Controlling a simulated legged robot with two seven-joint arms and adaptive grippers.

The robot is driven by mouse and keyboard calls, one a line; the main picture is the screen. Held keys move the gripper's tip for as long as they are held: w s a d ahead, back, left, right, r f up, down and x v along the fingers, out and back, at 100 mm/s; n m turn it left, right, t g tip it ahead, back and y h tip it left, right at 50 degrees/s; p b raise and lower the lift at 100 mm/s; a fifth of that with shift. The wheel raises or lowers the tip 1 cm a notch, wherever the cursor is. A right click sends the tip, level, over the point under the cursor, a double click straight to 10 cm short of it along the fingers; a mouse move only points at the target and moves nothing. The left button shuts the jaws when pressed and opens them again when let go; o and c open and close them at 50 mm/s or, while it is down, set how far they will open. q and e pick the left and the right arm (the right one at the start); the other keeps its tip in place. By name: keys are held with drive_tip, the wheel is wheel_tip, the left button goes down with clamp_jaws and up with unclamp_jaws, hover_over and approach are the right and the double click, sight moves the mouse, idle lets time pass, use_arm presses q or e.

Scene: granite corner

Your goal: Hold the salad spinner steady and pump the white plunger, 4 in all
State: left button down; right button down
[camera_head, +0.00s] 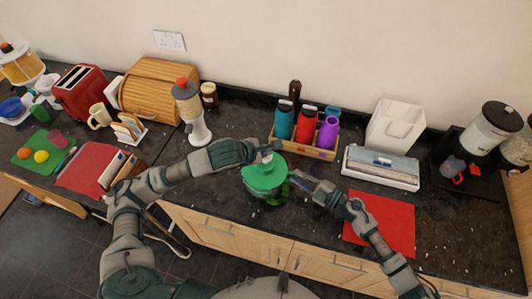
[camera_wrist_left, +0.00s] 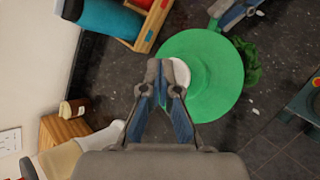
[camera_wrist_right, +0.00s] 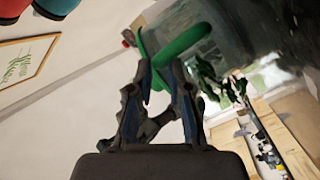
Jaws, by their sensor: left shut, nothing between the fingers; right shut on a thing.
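The salad spinner (camera_head: 264,178) stands on the dark counter, with a round green lid and a see-through bowl holding green leaves. My right gripper (camera_head: 293,177) is shut on the spinner's green side handle, at the right of the lid. In the right wrist view the green part (camera_wrist_right: 181,43) shows at its fingertips (camera_wrist_right: 160,72).
A wooden bottle rack (camera_head: 305,150) stands behind the spinner. A grey and white box (camera_head: 381,168) and a red mat (camera_head: 380,224) lie to the right. A white and beige hand appliance (camera_head: 194,115) stands behind my left arm. The counter's front edge is close to the spinner.

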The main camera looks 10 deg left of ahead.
sight(268, 157)
use_arm(q)
drive_tip(key=shift+f, duration=1.1)
idle(0.5)
idle(0.3)
drive_tip(key=shift+r, duration=2)
drive_tip(key=shift+d+r, duration=0.15)
drive_tip(key=shift+r, duration=2.35)
drive_tip(key=r, duration=0.3)
drive_tip(key=shift+d+r, duration=0.3)
drive_tip(key=shift+r, duration=0.1)
